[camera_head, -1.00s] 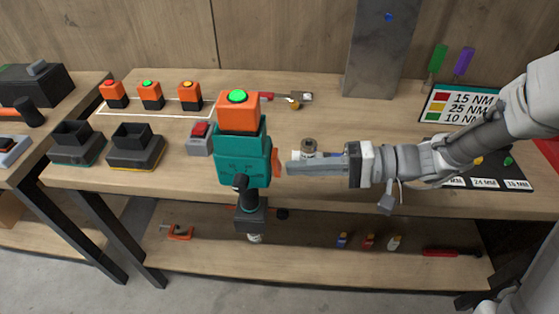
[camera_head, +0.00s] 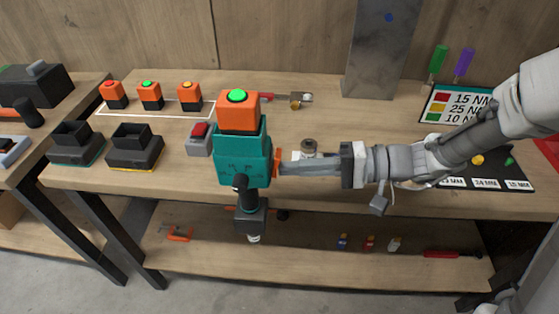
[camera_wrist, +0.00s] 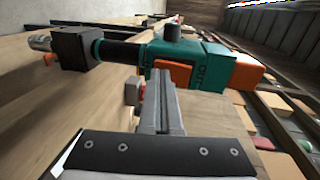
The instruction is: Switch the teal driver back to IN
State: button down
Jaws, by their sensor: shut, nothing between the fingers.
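The teal driver (camera_head: 243,160) hangs in front of the bench, its orange battery with a lit green button on top and its black nose pointing down. An orange switch tab (camera_head: 277,161) sits on its right side. In the wrist view, the driver (camera_wrist: 205,62) lies sideways, with the orange tab (camera_wrist: 173,75) beside lettering that looks like OUT. My gripper (camera_head: 281,163) is shut and empty, its tips at the tab in the head view. It also shows in the wrist view (camera_wrist: 156,85), just below the tab. Whether they touch is unclear.
Several orange batteries (camera_head: 150,96) and black chargers (camera_head: 136,148) stand on the bench at left. A red-button box (camera_head: 200,138) is behind the driver. A grey metal post (camera_head: 378,50) and a torque sign (camera_head: 460,104) are at back right. Small bottles (camera_head: 369,243) lie on the lower shelf.

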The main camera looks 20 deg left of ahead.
jog(key=p+v, duration=0.1)
jog(key=v, duration=0.6)
dwell(0.5)
dwell(0.3)
jog(key=s+d+r+t+h+p, duration=0.1)
jog(key=s+d+r+h+p, duration=0.25)
jog(key=s+d+h, duration=0.4)
jog(key=s+d+r+m+t+h+p, duration=0.1)
jog(key=d+r+t+h+p, duration=0.3)
jog(key=d+r+t+h, duration=0.4)
notch_tip(320, 180, up, 2)
jog(key=shift+d+m, duration=0.8)
jog(key=shift+d, duration=0.25)
jog(key=shift+s, duration=0.1)
